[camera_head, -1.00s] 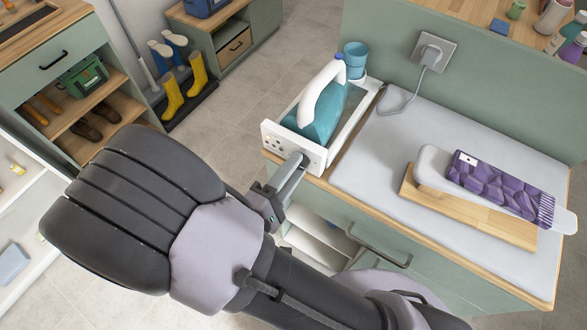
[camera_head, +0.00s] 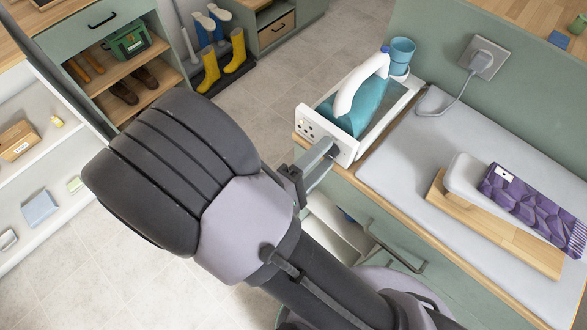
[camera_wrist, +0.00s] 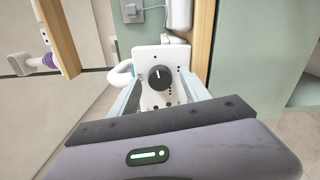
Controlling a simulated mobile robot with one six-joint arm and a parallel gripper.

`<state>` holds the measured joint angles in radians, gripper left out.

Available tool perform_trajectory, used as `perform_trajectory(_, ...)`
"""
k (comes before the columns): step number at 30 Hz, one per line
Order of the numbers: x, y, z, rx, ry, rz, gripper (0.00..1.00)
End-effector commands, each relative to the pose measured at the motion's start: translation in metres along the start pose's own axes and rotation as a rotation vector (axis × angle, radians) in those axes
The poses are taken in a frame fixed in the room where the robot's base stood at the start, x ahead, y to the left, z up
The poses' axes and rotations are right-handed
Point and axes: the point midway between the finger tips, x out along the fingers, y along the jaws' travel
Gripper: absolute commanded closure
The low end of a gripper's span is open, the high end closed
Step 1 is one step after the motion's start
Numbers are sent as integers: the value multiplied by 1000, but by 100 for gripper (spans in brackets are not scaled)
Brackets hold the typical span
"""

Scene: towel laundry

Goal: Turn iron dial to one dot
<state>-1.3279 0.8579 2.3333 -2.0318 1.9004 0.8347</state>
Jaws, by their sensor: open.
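The iron dial (camera_wrist: 160,77) is a round black knob on a white front panel (camera_wrist: 147,56). Its white mark points about straight up in the wrist view. Small groups of dots lie around the knob, mostly on its right and below. My gripper (camera_wrist: 160,82) is open, with one pale finger on each side of the knob; I cannot tell whether they touch it. In the head view, my gripper (camera_head: 325,155) is at the panel's front face and hides the dial. The teal iron (camera_head: 362,106) with a white handle rests in the white station behind the panel.
The grey ironing mat (camera_head: 420,170) covers the counter to the right, with a wooden board (camera_head: 500,232) and a purple-cased item (camera_head: 530,208) on it. A blue cup (camera_head: 401,52) stands behind the iron. A cord runs to the wall socket (camera_head: 482,64). A drawer handle (camera_head: 395,250) sticks out below.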

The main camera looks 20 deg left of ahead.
Motion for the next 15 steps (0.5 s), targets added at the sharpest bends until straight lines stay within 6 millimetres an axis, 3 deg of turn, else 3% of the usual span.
perform_trajectory(5,-18,2,-1,-1,5,1,45)
perform_trajectory(15,-127,3,0,2,6,0,45)
